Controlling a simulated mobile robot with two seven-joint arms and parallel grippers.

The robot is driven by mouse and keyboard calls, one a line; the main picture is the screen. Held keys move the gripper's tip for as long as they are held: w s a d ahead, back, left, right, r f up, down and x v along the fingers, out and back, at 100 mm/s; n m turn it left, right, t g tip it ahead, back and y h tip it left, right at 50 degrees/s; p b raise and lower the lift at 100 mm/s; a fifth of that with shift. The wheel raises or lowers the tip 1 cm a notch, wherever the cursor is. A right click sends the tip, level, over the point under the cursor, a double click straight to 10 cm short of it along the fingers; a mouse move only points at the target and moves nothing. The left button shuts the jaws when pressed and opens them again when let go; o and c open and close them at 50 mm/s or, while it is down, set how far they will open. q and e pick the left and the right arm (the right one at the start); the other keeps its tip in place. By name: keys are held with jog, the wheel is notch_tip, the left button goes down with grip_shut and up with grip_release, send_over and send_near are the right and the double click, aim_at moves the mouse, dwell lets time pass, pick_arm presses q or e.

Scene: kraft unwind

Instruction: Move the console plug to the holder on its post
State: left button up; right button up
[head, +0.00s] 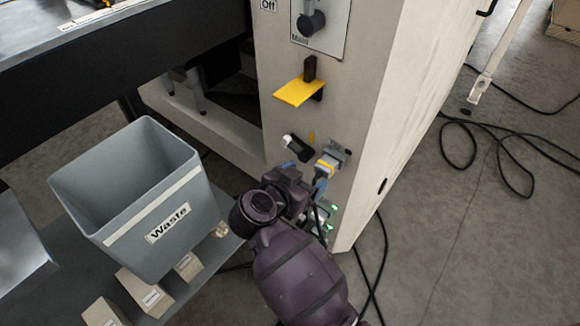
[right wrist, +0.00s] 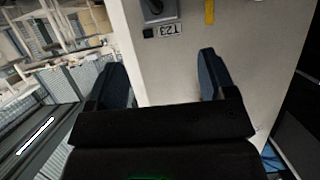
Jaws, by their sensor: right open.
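A grey plug with a yellow band (head: 326,166) sits at a socket plate on the cabinet's front face, its lower part close behind my right gripper. My right gripper (head: 305,174) is in front of the cabinet just below the plug. In the right wrist view its two dark blue fingers (right wrist: 160,80) stand wide apart with only bare panel between them. A black peg with a pale end (head: 297,147) sticks out left of the plug; I cannot tell whether it is the holder. My left gripper is not in view.
A yellow plate on a black mount (head: 298,91) juts from the cabinet (head: 375,110) above. A black knob (head: 311,23) is higher up. A grey waste bin (head: 130,190) stands left, near small boxes (head: 145,291). Black cables (head: 505,150) lie on the floor at right.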

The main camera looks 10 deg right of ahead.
aim_at(327, 163)
jog(key=b+x, duration=0.1)
jog(key=x, duration=0.2)
jog(key=b+x, duration=0.1)
jog(key=x, duration=0.2)
jog(key=b+x, duration=0.1)
jog(key=x, duration=0.2)
jog(key=shift+a+f, duration=0.15)
jog(key=shift+f, duration=0.2)
jog(key=shift+w+d+f, duration=0.1)
jog(key=shift+w+d, duration=0.15)
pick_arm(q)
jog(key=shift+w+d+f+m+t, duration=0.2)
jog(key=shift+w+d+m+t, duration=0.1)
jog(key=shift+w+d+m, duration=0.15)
pick_arm(e)
jog(key=shift+w+d, duration=0.3)
jog(key=shift+d, duration=0.1)
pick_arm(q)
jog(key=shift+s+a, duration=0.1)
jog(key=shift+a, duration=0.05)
pick_arm(e)
jog(key=shift+c, duration=0.4)
jog(key=c, duration=1.1)
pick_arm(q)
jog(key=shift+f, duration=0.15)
